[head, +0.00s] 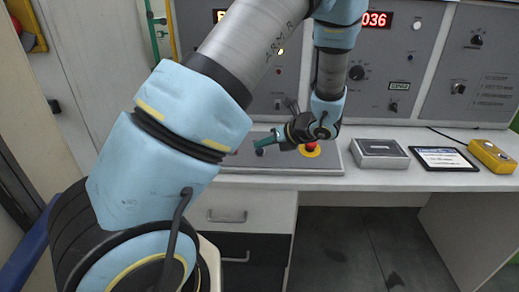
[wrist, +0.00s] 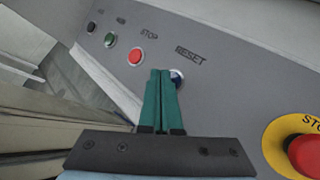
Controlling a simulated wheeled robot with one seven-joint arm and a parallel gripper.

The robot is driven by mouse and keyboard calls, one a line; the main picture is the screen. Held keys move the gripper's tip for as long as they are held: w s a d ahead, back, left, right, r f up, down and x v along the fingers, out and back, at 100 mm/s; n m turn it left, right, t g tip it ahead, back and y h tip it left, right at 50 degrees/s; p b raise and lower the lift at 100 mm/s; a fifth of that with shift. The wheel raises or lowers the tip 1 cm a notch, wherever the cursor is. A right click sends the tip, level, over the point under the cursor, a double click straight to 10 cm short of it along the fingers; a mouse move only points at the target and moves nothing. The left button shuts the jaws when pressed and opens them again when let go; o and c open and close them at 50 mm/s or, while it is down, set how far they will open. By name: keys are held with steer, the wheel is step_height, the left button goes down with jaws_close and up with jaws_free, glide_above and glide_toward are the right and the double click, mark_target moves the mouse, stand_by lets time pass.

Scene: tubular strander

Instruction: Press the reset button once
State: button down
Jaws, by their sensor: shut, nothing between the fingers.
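The reset button (wrist: 177,78) is a round blue button in a pale ring on the sloped grey panel, beside the printed word RESET in the wrist view. My gripper (wrist: 160,75) is shut and empty, its two green fingers side by side. The fingertips are right at the button's left edge and cover part of it. I cannot tell whether they touch it or hover above. In the head view my gripper (head: 257,144) is low over the desk panel, and the reset button cannot be made out there.
Left of reset are a red stop button (wrist: 135,57), a green button (wrist: 110,40) and a black button (wrist: 91,27). A red emergency stop (wrist: 304,152) on yellow is at right. A grey box (head: 379,152), a tablet (head: 444,158) and a yellow device (head: 491,155) lie on the desk.

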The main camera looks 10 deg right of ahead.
steer(key=r+p, duration=0.2)
steer(key=s+r+p, duration=0.1)
steer(key=r+p, duration=0.1)
steer(key=shift+s+a+r, duration=0.15)
steer(key=shift+s+r, duration=0.05)
steer(key=shift+r, duration=0.15)
stand_by(0.7)
steer(key=s+a+r+n+g+h, duration=0.3)
steer(key=s+a+n, duration=0.3)
steer(key=n, duration=1)
steer(key=s+a+r+n+g+h, duration=0.3)
steer(key=s+a+n, duration=0.3)
steer(key=a+n, duration=0.5)
steer(key=r+n+h, duration=0.1)
steer(key=n, duration=0.3)
steer(key=shift+s+n+h, duration=0.2)
steer(key=shift+n+h, duration=0.1)
steer(key=shift+n, duration=0.1)
